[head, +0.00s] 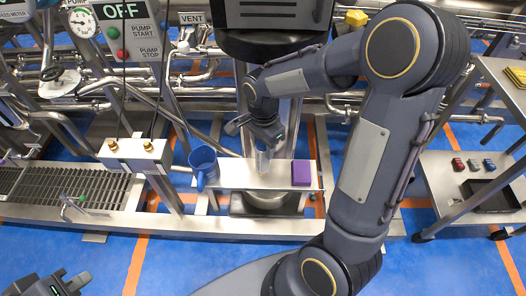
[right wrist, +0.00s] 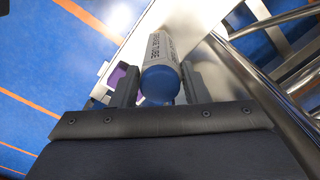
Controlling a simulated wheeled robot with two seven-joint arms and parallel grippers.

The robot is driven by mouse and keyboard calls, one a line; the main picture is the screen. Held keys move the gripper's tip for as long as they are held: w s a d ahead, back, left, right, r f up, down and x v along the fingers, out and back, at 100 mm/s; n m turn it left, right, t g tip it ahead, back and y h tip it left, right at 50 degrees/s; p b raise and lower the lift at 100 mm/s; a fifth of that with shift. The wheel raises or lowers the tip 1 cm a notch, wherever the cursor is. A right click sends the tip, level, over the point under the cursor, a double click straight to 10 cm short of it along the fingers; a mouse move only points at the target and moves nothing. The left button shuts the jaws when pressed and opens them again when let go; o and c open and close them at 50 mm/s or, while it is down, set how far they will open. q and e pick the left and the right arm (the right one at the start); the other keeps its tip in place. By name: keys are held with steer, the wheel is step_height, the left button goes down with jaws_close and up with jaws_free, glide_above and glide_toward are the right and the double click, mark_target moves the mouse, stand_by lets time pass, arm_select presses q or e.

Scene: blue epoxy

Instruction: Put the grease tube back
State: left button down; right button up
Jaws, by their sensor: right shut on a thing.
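The grease tube (right wrist: 162,62) is grey with dark printing and a blue end, seen in the right wrist view between the two fingers. My right gripper (right wrist: 158,85) is shut on it. In the head view my right gripper (head: 263,138) points down over a small steel shelf, with the pale tube (head: 262,161) below its fingers. I cannot tell whether the tube's lower end touches the shelf. My left gripper (head: 62,284) is at the bottom left corner of the head view, partly cut off, away from the shelf.
Pipes and a control box (head: 132,32) stand behind. A steel cart (head: 440,180) with small items is at right.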

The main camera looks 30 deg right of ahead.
steer(key=shift+f, duration=1.55)
steer(key=shift+f+b, duration=0.2)
steer(key=shift+b, duration=0.15)
steer(key=o, duration=1)
steer(key=shift+r, duration=0.1)
